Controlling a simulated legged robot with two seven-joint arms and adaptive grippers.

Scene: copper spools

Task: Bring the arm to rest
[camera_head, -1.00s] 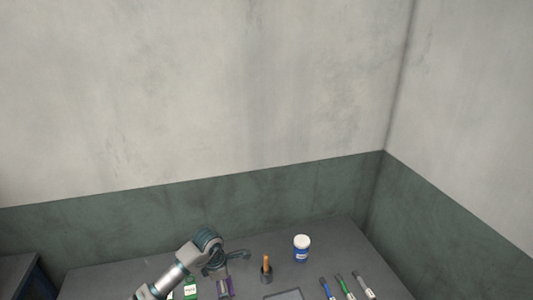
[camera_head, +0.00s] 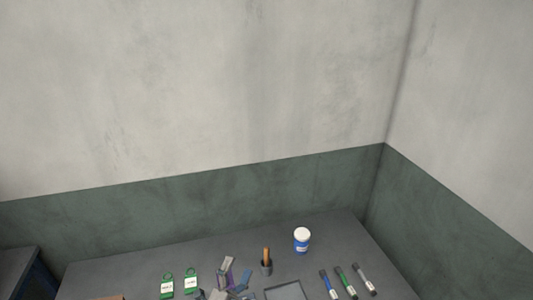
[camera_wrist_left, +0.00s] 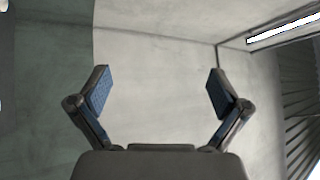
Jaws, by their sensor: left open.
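In the left wrist view the same gripper (camera_wrist_left: 158,80) is open and empty, with blue pads facing each other and a bare wall behind. My left arm's links are out of the head view. My right gripper is not in view.
A dark cup (camera_head: 266,270) holds an orange-brown piece. A white-capped blue jar (camera_head: 302,241) stands behind it. Green tags (camera_head: 191,282), a grey tray (camera_head: 285,284) and several marker-like tubes (camera_head: 345,283) lie near the front.

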